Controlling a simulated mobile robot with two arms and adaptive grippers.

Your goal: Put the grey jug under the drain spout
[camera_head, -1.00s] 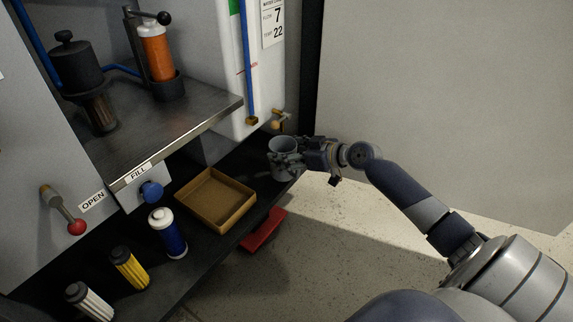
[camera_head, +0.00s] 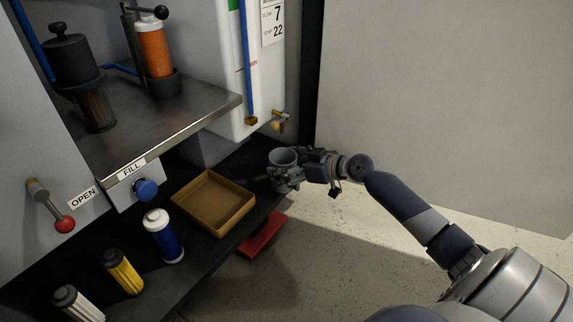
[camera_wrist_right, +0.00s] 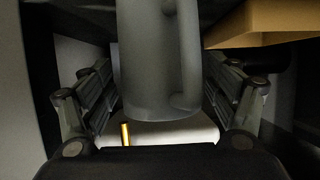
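The grey jug (camera_head: 284,156) is upright with its open mouth up, at the right end of the dark lower shelf. My right gripper (camera_head: 285,177) has its fingers on both sides of the jug and appears shut on it. In the right wrist view the jug (camera_wrist_right: 157,65) fills the space between the fingers, its handle on the right. The brass drain spout (camera_head: 280,119) sticks out low on the white tank, above and behind the jug in the picture. Whether the jug's base touches the shelf is hidden. My left gripper is not in view.
A tan tray (camera_head: 212,204) lies on the dark shelf left of the jug. Blue, yellow and white filters (camera_head: 164,236) stand further left. A red block (camera_head: 262,234) is below the shelf edge. A steel shelf (camera_head: 150,120) overhangs at left. Floor at right is open.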

